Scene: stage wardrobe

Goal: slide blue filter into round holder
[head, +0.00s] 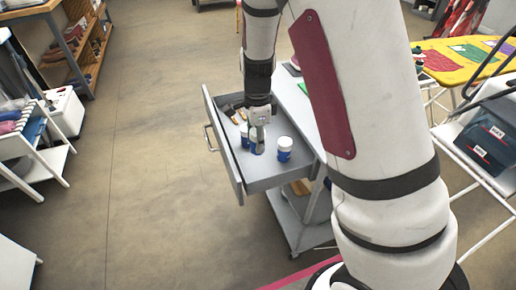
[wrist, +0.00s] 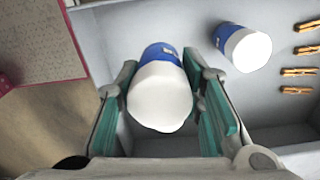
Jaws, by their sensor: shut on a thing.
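No blue filter or round holder can be made out in either view. My gripper (head: 258,122) is down in an open grey drawer (head: 231,163). It is shut on a blue jar with a white lid (wrist: 160,98), which sits between the two green-padded fingers (wrist: 163,82) in the wrist view. In the head view the fingers partly hide this jar. A second blue-and-white jar (wrist: 243,47) stands to its right in the wrist view, and shows left of the gripper in the head view (head: 244,131). A third such jar (head: 285,150) stands to the right of the gripper.
Several wooden clothespins (wrist: 298,73) lie in the drawer. A white-topped cabinet (head: 292,97) adjoins the drawer. A yellow ironing board (head: 460,64) is at the right. The floor (head: 130,170) left of the drawer is clear.

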